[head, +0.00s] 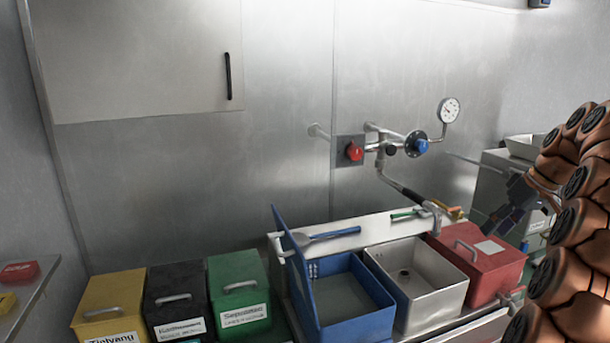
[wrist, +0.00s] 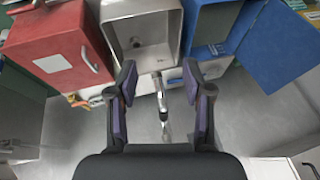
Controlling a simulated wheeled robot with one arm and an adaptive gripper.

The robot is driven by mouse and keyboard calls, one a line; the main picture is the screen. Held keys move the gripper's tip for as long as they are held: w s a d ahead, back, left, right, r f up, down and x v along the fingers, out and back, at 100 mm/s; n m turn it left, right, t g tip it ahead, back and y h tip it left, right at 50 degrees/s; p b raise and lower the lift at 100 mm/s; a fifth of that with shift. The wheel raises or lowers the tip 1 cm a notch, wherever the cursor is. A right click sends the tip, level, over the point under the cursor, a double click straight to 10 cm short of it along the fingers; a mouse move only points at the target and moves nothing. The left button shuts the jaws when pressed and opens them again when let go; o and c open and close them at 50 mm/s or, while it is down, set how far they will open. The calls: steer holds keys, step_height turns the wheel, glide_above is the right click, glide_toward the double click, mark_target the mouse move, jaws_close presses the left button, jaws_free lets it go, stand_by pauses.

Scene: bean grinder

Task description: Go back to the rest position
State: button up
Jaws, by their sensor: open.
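My gripper (head: 512,207) is at the right in the head view, above and behind the red box (head: 478,262). Its two fingers are spread wide in the wrist view (wrist: 159,82), with nothing held between them. My copper-coloured arm fills the right edge of the head view.
A steel basin (head: 425,290) and a blue bin (head: 350,300) with its lid raised stand left of the red box. Green (head: 240,290), black (head: 178,298) and yellow (head: 108,305) boxes stand further left. A pressure gauge (head: 449,110) and red valve knob (head: 354,151) project from the wall.

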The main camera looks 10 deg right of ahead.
steer(key=s+a+f+g, duration=0.2)
steer(key=s+a, duration=0.1)
steer(key=a, duration=1.1)
steer(key=s+a+f+g, duration=0.15)
steer(key=s+a, duration=0.25)
steer(key=a, duration=1)
steer(key=s+a+f+h, duration=0.1)
steer(key=s+f, duration=0.3)
steer(key=s, duration=0.4)
steer(key=s+a+f+g+h, duration=0.1)
steer(key=s+a+f, duration=0.3)
steer(key=s, duration=0.4)
steer(key=s+a+f+m+g+h, duration=0.1)
steer(key=s+a+f, duration=0.2)
steer(key=s+f, duration=0.2)
steer(key=s, duration=0.3)
steer(key=shift+f, duration=0.2)
steer(key=shift+a, duration=0.1)
steer(key=shift+c, duration=0.5)
steer(key=shift+c, duration=0.4)
